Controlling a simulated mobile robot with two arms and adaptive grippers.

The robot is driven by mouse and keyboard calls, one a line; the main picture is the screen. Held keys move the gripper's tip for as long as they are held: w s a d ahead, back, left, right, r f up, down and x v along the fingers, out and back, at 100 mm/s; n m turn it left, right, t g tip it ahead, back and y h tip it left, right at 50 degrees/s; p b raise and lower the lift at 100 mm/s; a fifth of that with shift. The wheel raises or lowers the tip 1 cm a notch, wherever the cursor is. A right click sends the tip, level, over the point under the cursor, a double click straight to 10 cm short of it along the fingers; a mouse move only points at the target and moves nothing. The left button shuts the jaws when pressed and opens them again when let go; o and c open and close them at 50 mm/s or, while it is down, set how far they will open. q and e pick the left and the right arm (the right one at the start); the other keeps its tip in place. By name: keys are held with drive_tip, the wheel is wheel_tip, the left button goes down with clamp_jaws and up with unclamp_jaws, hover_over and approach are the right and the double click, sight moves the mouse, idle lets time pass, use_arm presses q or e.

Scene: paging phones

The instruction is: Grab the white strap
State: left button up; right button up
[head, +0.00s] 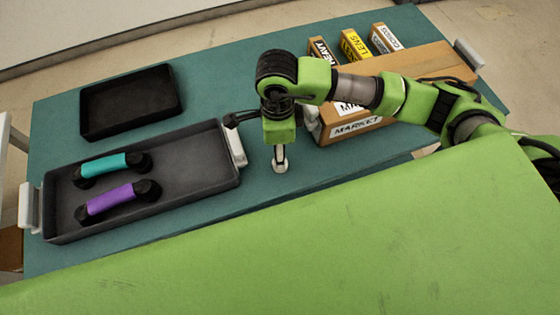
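No thing in the head view is clearly a strap. White pieces are the right end piece (235,143) and left end piece (30,207) of the grey tray (200,190); whether either is the strap I cannot tell. My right gripper (279,165) points down over the teal table (300,187), just right of the tray's right end piece. A small pale part shows at its tip; I cannot tell whether it is a finger or something held, or whether the gripper is open. My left gripper is not in view.
The tray holds a teal handset (104,165) and a purple handset (110,198). An empty black tray (130,100) lies behind it. A wooden box (355,128) with labelled dividers stands under and behind my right arm.

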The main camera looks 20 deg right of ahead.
drive_tip(key=f, duration=0.1)
drive_tip(key=f+p, duration=0.2)
drive_tip(key=f, duration=0.1)
drive_tip(key=shift+s+a+f, duration=0.1)
drive_tip(key=shift+s, duration=0.2)
drive_tip(key=shift+f, duration=0.6)
drive_tip(key=c, duration=0.9)
